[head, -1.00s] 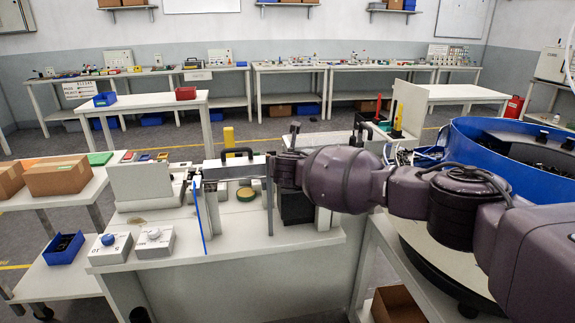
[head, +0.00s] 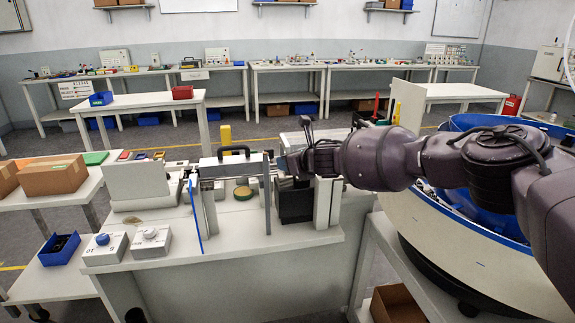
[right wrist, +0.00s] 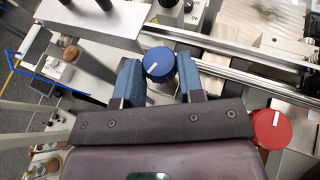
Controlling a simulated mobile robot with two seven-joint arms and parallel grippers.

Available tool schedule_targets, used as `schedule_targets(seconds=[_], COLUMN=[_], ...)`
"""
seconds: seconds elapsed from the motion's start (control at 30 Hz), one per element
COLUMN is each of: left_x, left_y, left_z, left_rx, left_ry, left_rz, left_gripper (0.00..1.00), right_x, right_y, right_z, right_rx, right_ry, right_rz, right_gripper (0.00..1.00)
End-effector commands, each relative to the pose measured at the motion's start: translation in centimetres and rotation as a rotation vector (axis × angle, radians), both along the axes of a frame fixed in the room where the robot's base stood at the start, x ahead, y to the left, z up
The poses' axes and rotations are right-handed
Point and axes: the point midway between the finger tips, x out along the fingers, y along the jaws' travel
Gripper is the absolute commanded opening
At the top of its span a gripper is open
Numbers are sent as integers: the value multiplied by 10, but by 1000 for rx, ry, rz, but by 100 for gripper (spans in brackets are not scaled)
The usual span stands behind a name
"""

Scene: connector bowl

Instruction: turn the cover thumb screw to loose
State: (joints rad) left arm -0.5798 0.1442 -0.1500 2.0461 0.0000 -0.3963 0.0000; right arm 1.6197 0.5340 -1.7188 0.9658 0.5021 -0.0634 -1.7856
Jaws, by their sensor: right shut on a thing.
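In the right wrist view, a round blue knob (right wrist: 158,63) with a white line across its top sits between the two blue fingers of my right gripper (right wrist: 159,72). It appears to be the cover thumb screw. The fingers are shut on its sides, and the white line is tilted. In the head view my right gripper (head: 283,164) is at the machine on the near white table (head: 230,238), and the arm hides the knob there. My left gripper is not in view.
A red knob (right wrist: 271,128) is close to the right of my gripper. Metal rails (right wrist: 235,50) run just beyond the fingers. A thin blue panel (head: 196,215) and a grey post (head: 267,195) stand upright on the near table. A big blue bowl (head: 475,122) is at the right.

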Motion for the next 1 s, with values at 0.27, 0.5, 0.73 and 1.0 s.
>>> schedule_targets(seconds=[0.27, 0.5, 0.73, 1.0], left_x=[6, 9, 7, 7], left_y=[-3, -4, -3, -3], left_z=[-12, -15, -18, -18], left_rx=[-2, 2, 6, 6], left_ry=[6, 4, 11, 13], left_rz=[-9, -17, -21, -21], left_gripper=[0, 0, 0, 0], right_x=[4, 5, 6, 5], right_y=[-4, -5, -5, -5], right_z=[-7, -5, -3, -1], right_rx=[0, 0, 1, -1], right_ry=[5, 4, 2, -1], right_rz=[188, 293, 342, 355], right_gripper=[12, 12, 12, 12])
